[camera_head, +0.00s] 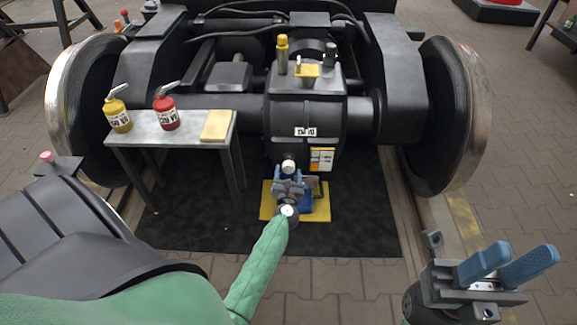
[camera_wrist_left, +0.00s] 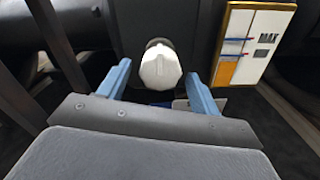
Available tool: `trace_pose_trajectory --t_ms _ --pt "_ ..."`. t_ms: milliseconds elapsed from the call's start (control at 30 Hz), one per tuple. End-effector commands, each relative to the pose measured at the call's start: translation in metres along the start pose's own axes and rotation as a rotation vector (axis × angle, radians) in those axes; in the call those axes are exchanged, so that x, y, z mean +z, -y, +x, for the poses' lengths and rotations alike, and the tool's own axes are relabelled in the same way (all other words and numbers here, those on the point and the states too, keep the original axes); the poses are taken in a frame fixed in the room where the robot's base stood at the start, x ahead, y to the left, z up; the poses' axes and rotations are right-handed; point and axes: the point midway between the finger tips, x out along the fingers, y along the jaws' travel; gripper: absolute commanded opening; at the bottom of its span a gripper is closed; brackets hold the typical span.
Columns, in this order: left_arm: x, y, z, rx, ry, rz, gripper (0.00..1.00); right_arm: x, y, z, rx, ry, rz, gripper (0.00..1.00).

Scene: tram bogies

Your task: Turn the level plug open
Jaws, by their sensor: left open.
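The level plug (camera_head: 289,165) is a pale, faceted knob low on the front of the dark gearbox (camera_head: 305,105). In the left wrist view the plug (camera_wrist_left: 160,67) sits straight ahead, between and a little beyond my blue fingers. My left gripper (camera_head: 288,181) is open just in front of and below the plug in the head view; it also shows in the left wrist view (camera_wrist_left: 160,90), with a finger on each side. I cannot tell whether either finger touches the plug. My right gripper (camera_head: 508,266) is at the lower right, its blue fingers apart and empty.
A label reading MAX (camera_wrist_left: 254,45) is right of the plug. A yellow tray (camera_head: 322,205) with a blue item lies below. A small table (camera_head: 185,140) holds a yellow bottle (camera_head: 117,115), a red bottle (camera_head: 166,112) and a tan pad (camera_head: 217,125). Wheels stand either side.

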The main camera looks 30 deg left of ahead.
Motion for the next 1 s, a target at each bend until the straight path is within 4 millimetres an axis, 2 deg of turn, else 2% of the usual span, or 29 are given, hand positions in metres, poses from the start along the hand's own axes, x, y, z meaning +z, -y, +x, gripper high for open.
trace_pose_trajectory --t_ms 100,300,667,900,1000 --pt "-0.001 0.000 0.018 0.001 0.000 0.000 0.64 0.000 0.000 -0.003 -0.003 0.003 -0.001 0.36" --pt "-0.001 0.000 0.037 0.000 0.000 0.001 0.64 0.001 0.001 -0.006 -0.007 0.007 -0.002 0.36" --pt "0.000 0.000 0.042 0.000 0.000 0.001 0.64 0.001 0.001 -0.006 -0.009 0.009 -0.003 0.36" --pt "0.000 0.000 0.041 0.000 0.000 0.002 0.19 0.001 0.001 -0.006 -0.009 0.010 -0.003 0.36" --pt "0.000 0.000 0.041 0.000 0.000 0.002 0.19 0.001 0.001 -0.006 -0.009 0.010 -0.003 0.36"
